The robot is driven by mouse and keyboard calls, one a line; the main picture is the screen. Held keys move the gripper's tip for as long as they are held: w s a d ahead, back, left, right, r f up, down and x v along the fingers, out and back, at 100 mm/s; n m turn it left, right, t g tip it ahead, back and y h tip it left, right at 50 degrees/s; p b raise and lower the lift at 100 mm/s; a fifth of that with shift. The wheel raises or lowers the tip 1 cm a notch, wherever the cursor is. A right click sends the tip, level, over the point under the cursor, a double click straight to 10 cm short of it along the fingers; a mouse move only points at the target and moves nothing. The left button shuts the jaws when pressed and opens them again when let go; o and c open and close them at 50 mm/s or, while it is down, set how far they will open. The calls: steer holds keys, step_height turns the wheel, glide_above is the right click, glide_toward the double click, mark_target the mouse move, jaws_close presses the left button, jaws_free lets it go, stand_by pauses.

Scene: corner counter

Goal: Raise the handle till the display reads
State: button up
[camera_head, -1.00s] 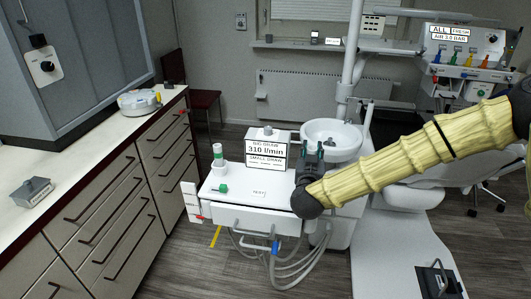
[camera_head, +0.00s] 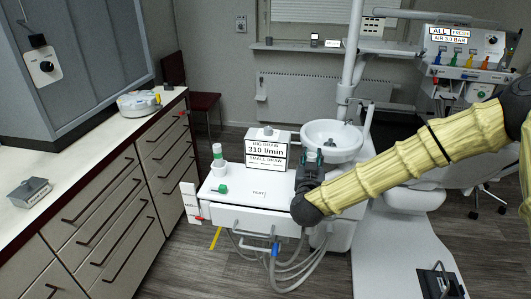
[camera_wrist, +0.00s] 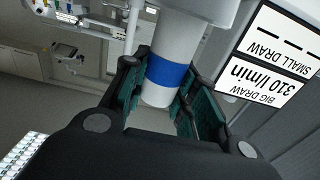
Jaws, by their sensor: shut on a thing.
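My gripper (camera_wrist: 160,105) is shut on a white cylindrical handle (camera_wrist: 178,45) with a blue band (camera_wrist: 170,73). In the head view my gripper (camera_head: 313,158) is right of the display, and the handle is hard to make out there. The display (camera_head: 267,149) is a white box on the white cart. It reads "BIG DRAW 310 l/min", with "SMALL DRAW" below. In the wrist view the display (camera_wrist: 262,80) appears upside down, with dashes under "SMALL DRAW".
A white basin (camera_head: 331,138) stands close behind my gripper. Grey hoses (camera_head: 290,268) hang below the cart. A counter (camera_head: 85,150) runs along the left.

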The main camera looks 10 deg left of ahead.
steer(key=o, duration=1.1)
steer(key=shift+o, duration=0.2)
